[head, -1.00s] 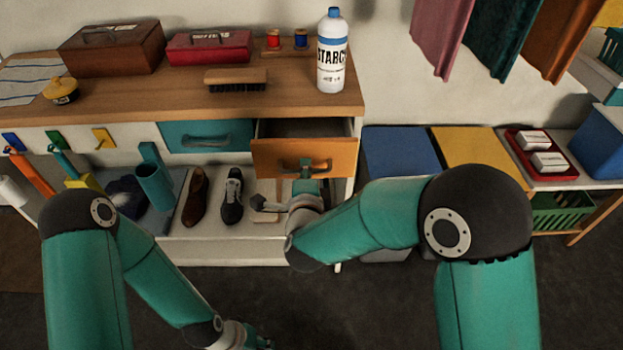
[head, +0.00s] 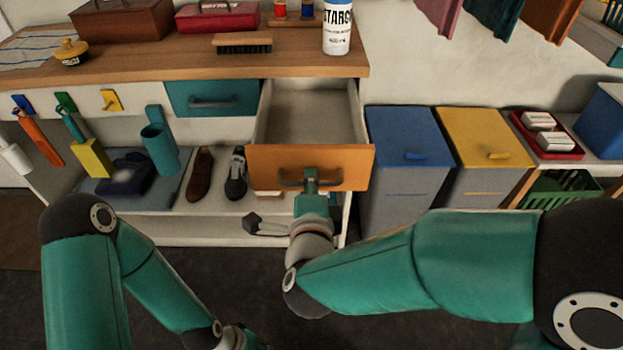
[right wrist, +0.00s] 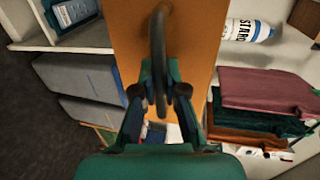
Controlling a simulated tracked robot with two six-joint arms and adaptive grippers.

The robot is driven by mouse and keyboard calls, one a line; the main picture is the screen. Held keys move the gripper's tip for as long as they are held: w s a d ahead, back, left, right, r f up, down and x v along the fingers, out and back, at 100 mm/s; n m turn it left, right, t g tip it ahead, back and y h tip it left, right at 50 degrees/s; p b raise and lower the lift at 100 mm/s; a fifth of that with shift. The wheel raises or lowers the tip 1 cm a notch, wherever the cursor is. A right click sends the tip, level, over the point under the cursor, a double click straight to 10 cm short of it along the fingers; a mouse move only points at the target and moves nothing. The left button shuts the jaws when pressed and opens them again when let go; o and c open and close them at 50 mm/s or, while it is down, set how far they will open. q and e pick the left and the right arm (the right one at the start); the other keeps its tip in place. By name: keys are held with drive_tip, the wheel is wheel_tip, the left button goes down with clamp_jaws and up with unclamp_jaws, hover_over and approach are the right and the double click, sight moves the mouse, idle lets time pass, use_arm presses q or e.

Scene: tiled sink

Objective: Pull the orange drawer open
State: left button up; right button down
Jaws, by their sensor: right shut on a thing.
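The orange drawer (head: 345,165) stands well out from the counter front, and its empty light interior (head: 308,115) shows from above in the head view. Its dark bar handle (head: 290,183) is on the front panel. My right gripper (head: 311,182) is at the handle and shut on it. The right wrist view shows the gripper's two fingers (right wrist: 160,92) around the handle (right wrist: 158,45), with the orange panel (right wrist: 190,45) behind. My left arm hangs at the lower left, away from the drawer. The left gripper (head: 250,345) is cut off by the bottom edge, and its fingers cannot be made out.
A closed teal drawer (head: 212,98) is left of the orange one. Shoes (head: 199,175) stand on the shelf below. A blue bin (head: 405,150) and a yellow bin (head: 485,145) stand to the right. A starch bottle (head: 337,35) is on the wooden top.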

drive_tip(key=shift+s+a+f, duration=0.1)
drive_tip(key=shift+f, duration=0.1)
drive_tip(key=c, duration=1.2)
unclamp_jaws()
drive_tip(key=shift+r, duration=0.1)
drive_tip(key=v, duration=0.7)
drive_tip(key=shift+s, duration=0.1)
